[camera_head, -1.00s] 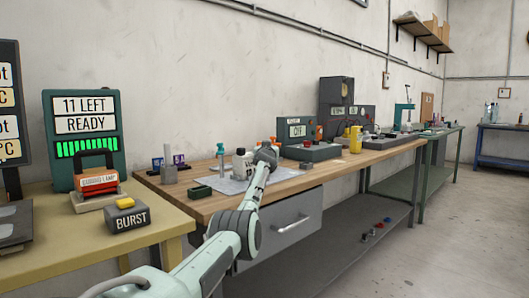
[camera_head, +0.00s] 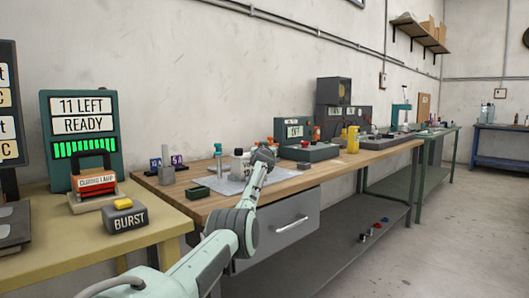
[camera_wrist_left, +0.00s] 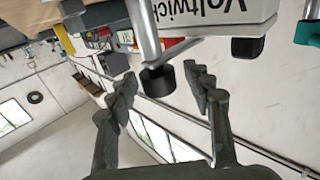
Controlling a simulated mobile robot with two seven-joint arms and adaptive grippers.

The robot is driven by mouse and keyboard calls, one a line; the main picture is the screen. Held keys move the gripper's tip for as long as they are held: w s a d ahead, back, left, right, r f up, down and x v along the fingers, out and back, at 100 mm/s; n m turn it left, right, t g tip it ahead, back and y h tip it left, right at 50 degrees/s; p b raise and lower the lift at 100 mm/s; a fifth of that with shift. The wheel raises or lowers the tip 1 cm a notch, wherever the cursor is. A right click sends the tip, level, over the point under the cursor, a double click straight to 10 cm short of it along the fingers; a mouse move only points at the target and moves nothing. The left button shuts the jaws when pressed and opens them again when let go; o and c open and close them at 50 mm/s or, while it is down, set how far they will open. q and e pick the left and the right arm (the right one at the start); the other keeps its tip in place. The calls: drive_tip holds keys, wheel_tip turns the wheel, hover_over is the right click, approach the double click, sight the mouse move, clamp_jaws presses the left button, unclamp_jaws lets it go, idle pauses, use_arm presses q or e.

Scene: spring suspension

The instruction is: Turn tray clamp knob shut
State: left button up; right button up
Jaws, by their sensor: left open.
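A black round knob-like end (camera_wrist_left: 157,82) on a metal rod (camera_wrist_left: 143,32) shows between the fingertips, with gaps to both sides. I cannot tell whether this is the tray clamp knob, or how far it is turned. In the head view the gripper and arm hide that spot. My right gripper is not in view.
A white body with printed lettering (camera_wrist_left: 195,22) is close to the fingers in the wrist view. A drawer (camera_head: 285,222) is below. The BURST button box (camera_head: 125,216) is at left.

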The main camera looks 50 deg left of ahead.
use_arm(q)
drive_tip(key=v, duration=1.2)
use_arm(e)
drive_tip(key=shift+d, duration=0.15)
use_arm(q)
drive_tip(key=shift+f, duration=0.1)
idle(0.3)
